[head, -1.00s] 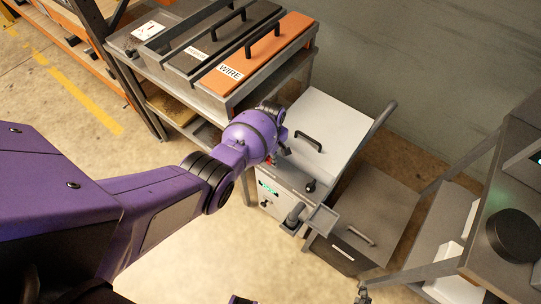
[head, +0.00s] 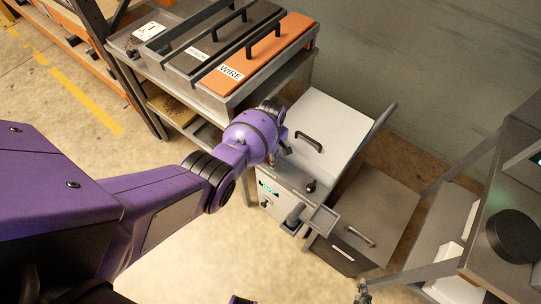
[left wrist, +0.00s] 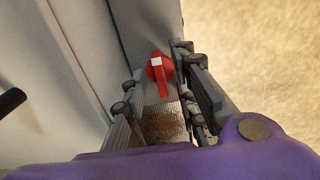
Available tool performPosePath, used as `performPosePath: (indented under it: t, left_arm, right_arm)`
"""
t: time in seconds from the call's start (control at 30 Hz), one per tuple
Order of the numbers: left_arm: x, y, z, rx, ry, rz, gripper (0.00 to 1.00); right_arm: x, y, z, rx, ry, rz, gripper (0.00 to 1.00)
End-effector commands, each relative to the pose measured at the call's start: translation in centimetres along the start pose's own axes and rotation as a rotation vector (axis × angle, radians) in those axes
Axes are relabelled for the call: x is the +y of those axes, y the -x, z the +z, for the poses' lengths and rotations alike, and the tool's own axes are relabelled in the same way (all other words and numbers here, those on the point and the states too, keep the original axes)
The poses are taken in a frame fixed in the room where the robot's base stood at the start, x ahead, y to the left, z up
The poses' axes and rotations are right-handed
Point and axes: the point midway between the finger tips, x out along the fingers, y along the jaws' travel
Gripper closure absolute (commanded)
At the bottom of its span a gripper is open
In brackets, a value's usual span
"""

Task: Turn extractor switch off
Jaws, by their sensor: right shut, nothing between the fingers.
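The extractor is a light grey cabinet (head: 325,120) with a black lid handle, right of my left arm in the head view. Its front has a lit green display (head: 268,188). A red rotary switch (left wrist: 160,74) with a white mark shows in the left wrist view, on a grey panel. My left gripper (left wrist: 156,84) is open, with one finger on each side of the line to the switch; I cannot tell whether they touch it. My right gripper (head: 362,292) is shut and empty at the bottom edge.
A bench at the back holds an orange bin lid (head: 262,62) labelled WIRE and a dark lid (head: 218,42). A grey bin (head: 370,215) stands right of the extractor. A table with a black round object (head: 514,235) is at the right. The floor in front is clear.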

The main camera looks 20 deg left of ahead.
Motion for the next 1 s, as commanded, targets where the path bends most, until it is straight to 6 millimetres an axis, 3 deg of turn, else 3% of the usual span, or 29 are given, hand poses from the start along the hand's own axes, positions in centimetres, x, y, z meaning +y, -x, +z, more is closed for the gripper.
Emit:
performPosePath:
  t: [0.27,0.8,1.0]
  left_arm:
    - [0.1,1.0,0.1,-0.001,-0.001,0.001,0.73]
    - [0.1,10.4,0.0,0.0,0.0,0.003,0.73]
    - [0.0,11.9,0.0,0.0,0.0,0.0,0.73]
  right_arm:
    - [0.0,0.0,0.0,0.0,0.001,-0.001,1.0]
    - [0.0,0.0,0.1,-0.001,0.0,0.001,1.0]
    - [0.0,0.0,0.1,-0.001,0.0,0.001,1.0]
